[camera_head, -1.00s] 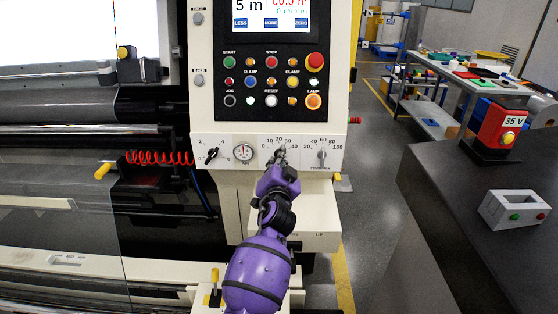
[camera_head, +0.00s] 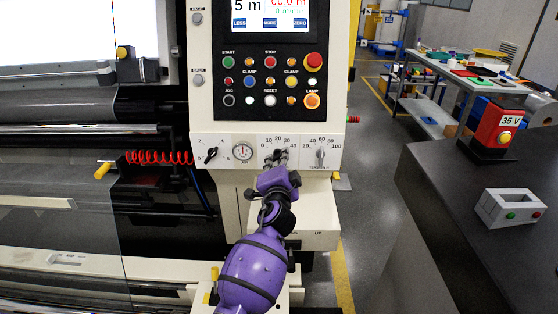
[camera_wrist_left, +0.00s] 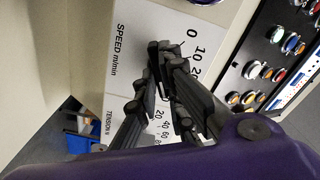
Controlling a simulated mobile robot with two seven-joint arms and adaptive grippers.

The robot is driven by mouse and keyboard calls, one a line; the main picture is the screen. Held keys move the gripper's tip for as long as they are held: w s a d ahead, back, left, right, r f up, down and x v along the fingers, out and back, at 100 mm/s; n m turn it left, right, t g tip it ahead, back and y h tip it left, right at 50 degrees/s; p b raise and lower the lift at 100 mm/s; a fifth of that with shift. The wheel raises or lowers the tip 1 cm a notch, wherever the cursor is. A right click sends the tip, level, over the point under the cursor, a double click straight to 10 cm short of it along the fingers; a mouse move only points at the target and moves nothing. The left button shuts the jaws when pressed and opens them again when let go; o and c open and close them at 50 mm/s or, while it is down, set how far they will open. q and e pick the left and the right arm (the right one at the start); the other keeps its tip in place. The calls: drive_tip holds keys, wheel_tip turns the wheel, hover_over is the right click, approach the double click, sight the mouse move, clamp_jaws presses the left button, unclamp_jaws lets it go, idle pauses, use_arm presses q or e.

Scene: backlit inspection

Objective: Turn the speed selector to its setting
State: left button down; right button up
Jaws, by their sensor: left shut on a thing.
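The speed selector is the middle dial on the white lower strip of the machine's panel. Its printed scale (camera_head: 278,141) shows above my left gripper (camera_head: 277,157). The left gripper reaches up to the panel and is shut on the selector's knob, which the fingers mostly hide. In the left wrist view the gripper (camera_wrist_left: 166,58) has its dark fingertips at the dial, beside the SPEED m/min lettering (camera_wrist_left: 118,52) and the numbers 0, 10 and 20. I cannot read where the knob points. My right gripper is not in view.
A tension knob (camera_head: 320,154) stands close right of the fingers. A round gauge (camera_head: 243,152) and another black knob (camera_head: 211,154) are to the left. Above is a black panel of buttons (camera_head: 270,80). A dark bench (camera_head: 450,190) stands at the right.

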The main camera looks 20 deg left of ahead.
use_arm(q)
drive_tip(key=c, duration=1.9)
unclamp_jaws()
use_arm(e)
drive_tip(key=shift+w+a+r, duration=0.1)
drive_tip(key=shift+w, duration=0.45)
use_arm(q)
drive_tip(key=shift+o, duration=0.2)
drive_tip(key=shift+s, duration=0.15)
drive_tip(key=v, duration=1.1)
drive_tip(key=shift+s+d, duration=0.2)
drive_tip(key=shift+s, duration=0.15)
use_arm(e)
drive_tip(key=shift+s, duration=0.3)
